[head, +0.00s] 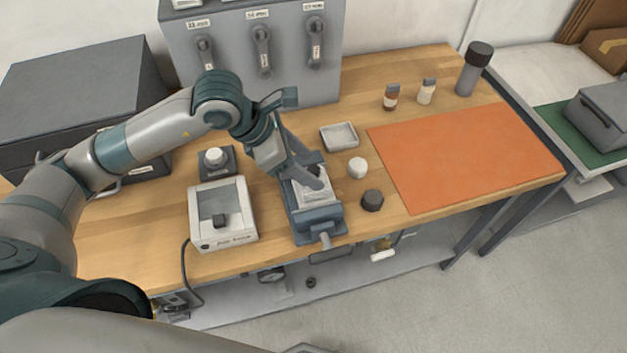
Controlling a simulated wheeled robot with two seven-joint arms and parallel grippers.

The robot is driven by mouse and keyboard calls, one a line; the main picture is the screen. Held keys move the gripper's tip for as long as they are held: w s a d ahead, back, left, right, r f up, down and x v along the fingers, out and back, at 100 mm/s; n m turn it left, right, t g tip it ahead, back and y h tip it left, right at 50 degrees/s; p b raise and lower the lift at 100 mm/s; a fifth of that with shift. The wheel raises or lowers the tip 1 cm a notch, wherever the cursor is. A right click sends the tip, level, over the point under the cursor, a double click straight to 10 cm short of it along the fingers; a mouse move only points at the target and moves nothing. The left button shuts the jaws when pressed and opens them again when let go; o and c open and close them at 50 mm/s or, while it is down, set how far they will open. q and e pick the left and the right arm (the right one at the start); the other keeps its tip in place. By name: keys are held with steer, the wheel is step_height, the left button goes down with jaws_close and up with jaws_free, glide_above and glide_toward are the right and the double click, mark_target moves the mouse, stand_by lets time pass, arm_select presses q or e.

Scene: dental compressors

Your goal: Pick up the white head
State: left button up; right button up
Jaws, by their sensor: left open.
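My left gripper (312,179) reaches in from the left and points down at a blue-grey vise (318,219) near the table's front edge. Its jaws are open over a pale block-like part (316,194) in the vise. The fingers partly hide that part, and I cannot tell whether they touch it. A small round white piece (357,167) stands on the wood to the right of the gripper. Another round white piece (214,156) sits on a dark square base to the left. I cannot tell which of these is the white head. My right gripper is not in view.
A black round piece (372,200) stands right of the vise, and a shallow grey tray (339,136) lies behind it. A white box-shaped device (222,215) is to the left. The orange mat (465,155) is clear. Small bottles (391,97) and a dark cylinder (474,69) stand behind it.

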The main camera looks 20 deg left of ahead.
mark_target(312, 169)
arm_select(q)
steer(key=shift+p+x, duration=0.5)
steer(key=shift+x, duration=1.05)
steer(key=shift+w, duration=0.15)
steer(key=shift+r, duration=0.1)
jaws_close()
